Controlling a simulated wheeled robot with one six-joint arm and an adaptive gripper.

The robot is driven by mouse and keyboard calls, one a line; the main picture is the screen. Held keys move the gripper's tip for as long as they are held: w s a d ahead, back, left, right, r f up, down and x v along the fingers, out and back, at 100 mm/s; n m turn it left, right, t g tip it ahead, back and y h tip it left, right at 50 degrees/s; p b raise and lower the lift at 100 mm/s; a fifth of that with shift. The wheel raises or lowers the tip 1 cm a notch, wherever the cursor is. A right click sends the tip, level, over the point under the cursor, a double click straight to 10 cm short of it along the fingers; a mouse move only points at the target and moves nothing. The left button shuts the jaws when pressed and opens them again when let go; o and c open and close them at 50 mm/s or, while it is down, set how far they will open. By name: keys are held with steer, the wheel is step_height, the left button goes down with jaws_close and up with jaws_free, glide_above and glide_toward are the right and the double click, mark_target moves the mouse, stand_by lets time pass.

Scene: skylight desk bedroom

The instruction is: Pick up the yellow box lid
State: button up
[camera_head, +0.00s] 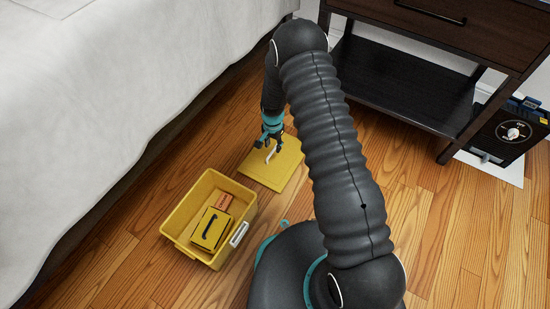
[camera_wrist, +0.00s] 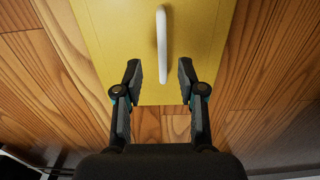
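The yellow box lid (camera_head: 270,177) lies flat on the wooden floor, just behind the yellow box. It has a white bar handle (camera_head: 270,155) on top. In the wrist view the lid (camera_wrist: 110,40) fills the upper middle, with its white handle (camera_wrist: 162,45) standing upright in the picture. My gripper (camera_head: 268,148) is over the lid. In the wrist view its two fingers (camera_wrist: 159,75) are apart, one on each side of the handle's near end, with nothing between them touching. The exact height above the lid is hard to tell.
The open yellow box (camera_head: 168,231) holds a smaller yellow item with a dark handle (camera_head: 211,228) and an orange item (camera_head: 223,201). A bed (camera_head: 120,90) stands at left. A dark nightstand (camera_head: 400,85) stands behind right, with a black box (camera_head: 505,135) beside it. Floor is clear at front right.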

mark_target(273, 151)
steer(key=shift+a+f+b, duration=0.1)
steer(key=shift+f+b, duration=0.35)
steer(key=shift+f, duration=2.3)
jaws_close()
